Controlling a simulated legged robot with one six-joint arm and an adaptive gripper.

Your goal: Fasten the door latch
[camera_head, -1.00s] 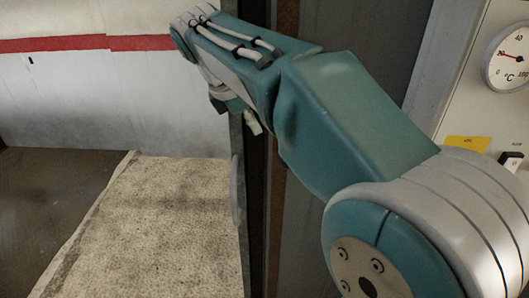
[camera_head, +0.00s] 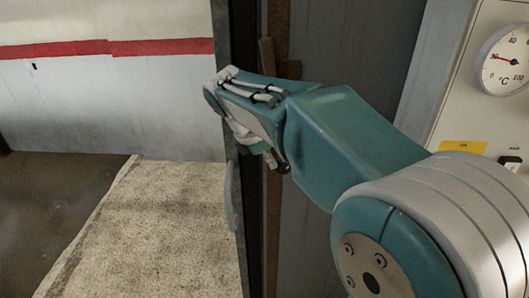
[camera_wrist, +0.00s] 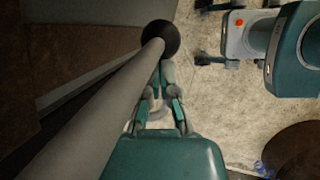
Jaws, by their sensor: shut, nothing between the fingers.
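A long grey bar (camera_wrist: 100,105) with a dark round knob (camera_wrist: 159,38) on its end runs diagonally through the wrist view; it looks like the latch lever. My gripper (camera_wrist: 165,78) is shut and empty, with its fingers just right of the bar and below the knob. I cannot tell whether they touch it. In the head view my gripper (camera_head: 268,156) is partly hidden by my wrist, in front of a dark upright edge (camera_head: 249,235). The latch's catch cannot be made out.
A grey panel (camera_head: 340,45) stands behind my arm, with a brown upright strip (camera_head: 273,225) beside it. A dial gauge (camera_head: 507,60) is on a pale cabinet at right. Left of the dark edge are open pale floor (camera_head: 160,230) and a white wall with a red stripe (camera_head: 100,47).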

